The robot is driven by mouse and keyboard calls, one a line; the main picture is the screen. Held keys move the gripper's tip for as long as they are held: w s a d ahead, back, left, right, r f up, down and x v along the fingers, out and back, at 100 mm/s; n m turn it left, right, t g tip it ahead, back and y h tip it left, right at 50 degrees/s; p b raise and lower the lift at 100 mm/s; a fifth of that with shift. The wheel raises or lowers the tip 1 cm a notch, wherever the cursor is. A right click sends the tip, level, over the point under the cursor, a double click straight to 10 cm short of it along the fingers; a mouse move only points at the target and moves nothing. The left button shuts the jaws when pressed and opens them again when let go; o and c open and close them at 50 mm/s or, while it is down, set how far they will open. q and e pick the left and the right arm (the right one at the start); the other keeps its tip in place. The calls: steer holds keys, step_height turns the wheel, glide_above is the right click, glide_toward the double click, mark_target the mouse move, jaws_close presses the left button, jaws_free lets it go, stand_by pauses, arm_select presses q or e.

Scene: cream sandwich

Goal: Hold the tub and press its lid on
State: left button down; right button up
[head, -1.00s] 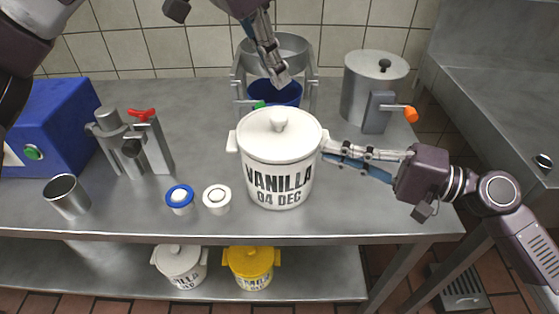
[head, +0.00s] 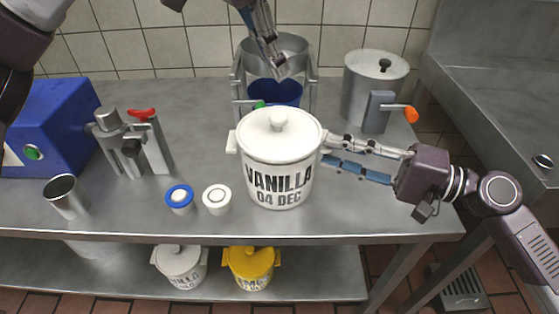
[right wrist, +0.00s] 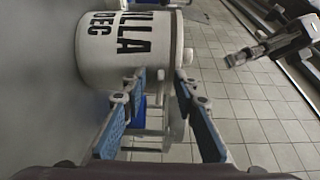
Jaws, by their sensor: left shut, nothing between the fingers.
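The white tub (head: 276,182), marked VANILLA 04 DEC, stands upright on the steel table. Its white lid (head: 258,132), with a round knob, sits level on top. In the right wrist view the tub (right wrist: 108,52) appears turned sideways. My left gripper (head: 281,74) is shut and empty, above and behind the lid knob, apart from it. It also shows in the right wrist view (right wrist: 232,61). My right gripper (head: 326,155) is open at the tub's right side, fingertips by the side handle. Its two blue-padded fingers are spread apart in the right wrist view (right wrist: 160,90).
Behind the tub are a steel stand with a blue bowl (head: 287,92) and a steel pot (head: 375,85). A white cup (head: 216,203), a blue-rimmed cup (head: 180,206) and a steel cup (head: 64,200) stand left. A yellow tub (head: 252,270) is on the lower shelf.

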steer(key=v, duration=1.2)
arm_select(q)
steer(key=shift+f, duration=0.1)
